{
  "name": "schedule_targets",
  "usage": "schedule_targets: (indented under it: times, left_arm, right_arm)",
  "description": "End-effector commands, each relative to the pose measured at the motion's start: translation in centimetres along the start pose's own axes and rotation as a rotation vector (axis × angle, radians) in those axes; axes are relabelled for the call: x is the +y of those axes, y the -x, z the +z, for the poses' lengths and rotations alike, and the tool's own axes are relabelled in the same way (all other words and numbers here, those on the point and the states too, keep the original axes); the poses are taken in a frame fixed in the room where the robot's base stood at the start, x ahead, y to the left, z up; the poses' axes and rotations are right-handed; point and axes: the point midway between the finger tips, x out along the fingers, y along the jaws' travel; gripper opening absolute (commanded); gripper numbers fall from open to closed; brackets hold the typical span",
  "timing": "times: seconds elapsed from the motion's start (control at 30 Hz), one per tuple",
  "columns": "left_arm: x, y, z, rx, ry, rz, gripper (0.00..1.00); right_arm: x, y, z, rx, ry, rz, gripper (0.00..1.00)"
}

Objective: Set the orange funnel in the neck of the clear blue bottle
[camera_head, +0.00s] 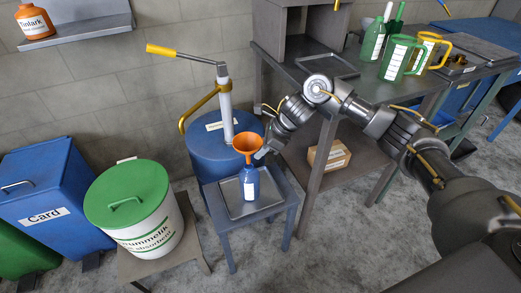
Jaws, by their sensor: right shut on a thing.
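The orange funnel (247,142) is upright, wide mouth up, directly over the blue bottle (249,184). The bottle has a white label and stands upright on a grey tray on a small blue-grey stand. The funnel's spout meets the bottle's neck in the picture; I cannot tell whether it is inside the neck or just above it. My right gripper (261,152) comes in from the right and is shut on the funnel at its right side. Its fingertips are small and partly hidden. My left gripper is not in view.
A blue drum (207,148) with a hand pump (225,100) stands close behind the stand. A white bin with a green lid (127,193) is to the left. A workbench with green and yellow jugs (398,57) is at the right. A cardboard box (329,156) sits below it.

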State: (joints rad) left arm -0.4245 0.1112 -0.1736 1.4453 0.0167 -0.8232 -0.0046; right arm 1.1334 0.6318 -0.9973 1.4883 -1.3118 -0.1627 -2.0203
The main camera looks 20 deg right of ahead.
Motion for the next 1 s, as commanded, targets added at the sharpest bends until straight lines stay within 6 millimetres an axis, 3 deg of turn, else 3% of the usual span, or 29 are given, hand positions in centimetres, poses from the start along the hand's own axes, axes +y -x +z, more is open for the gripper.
schedule_targets:
  times: [1.0]
  left_arm:
    - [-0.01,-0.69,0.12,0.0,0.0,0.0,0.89]
  right_arm:
    - [0.01,-0.24,-0.16,0.0,-0.001,0.0,0.0]
